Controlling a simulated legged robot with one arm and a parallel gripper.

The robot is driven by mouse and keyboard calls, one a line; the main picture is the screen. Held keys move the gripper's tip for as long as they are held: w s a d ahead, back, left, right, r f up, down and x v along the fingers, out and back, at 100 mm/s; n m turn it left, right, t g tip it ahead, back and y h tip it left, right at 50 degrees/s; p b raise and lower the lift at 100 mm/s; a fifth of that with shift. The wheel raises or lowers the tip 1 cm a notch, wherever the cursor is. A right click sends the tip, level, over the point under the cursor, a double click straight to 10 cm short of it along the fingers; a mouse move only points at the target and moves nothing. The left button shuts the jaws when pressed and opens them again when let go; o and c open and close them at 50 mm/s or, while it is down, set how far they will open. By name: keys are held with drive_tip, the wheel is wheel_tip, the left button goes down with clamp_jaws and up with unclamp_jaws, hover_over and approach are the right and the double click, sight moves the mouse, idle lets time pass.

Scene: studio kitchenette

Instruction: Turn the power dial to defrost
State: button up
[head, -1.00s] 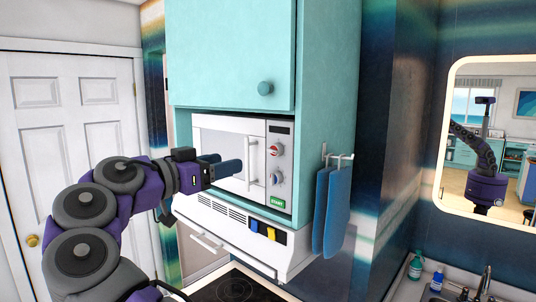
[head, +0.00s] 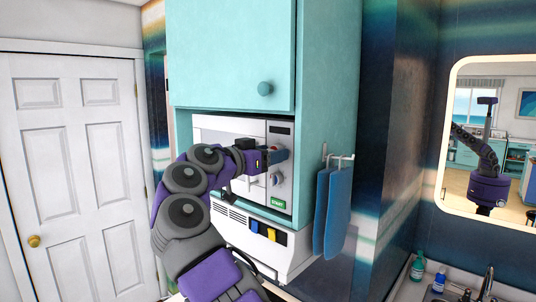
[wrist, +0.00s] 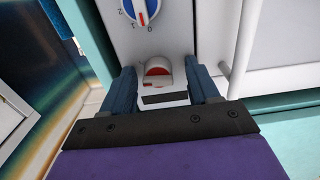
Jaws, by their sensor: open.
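The white microwave (head: 215,126) sits in the turquoise cabinet, with two dials on its control panel. My gripper (head: 280,154) is open at the upper dial and largely hides it in the head view. In the wrist view, which is upside down, the upper dial (wrist: 157,68), red and white, shows between my two blue fingers. I cannot tell whether they touch it. Which dial is power is not readable.
The microwave's door handle (wrist: 241,52) stands close beside one finger. Below are the green START button (head: 277,203) and a hood (head: 255,235) with yellow and blue switches. Blue cloths (head: 332,215) hang from hooks on the cabinet's right side.

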drive_tip(key=shift+c, duration=0.4)
drive_tip(key=shift+s, duration=0.1)
drive_tip(key=c, duration=0.9)
drive_tip(key=shift+c, duration=0.2)
drive_tip(key=shift+r, duration=0.1)
drive_tip(key=shift+s+d+n+p, duration=0.1)
drive_tip(key=shift+d+n+p, duration=0.05)
drive_tip(key=shift+n+p, duration=9)
drive_tip(key=shift+n+b, duration=0.35)
drive_tip(key=shift+n, duration=0.3)
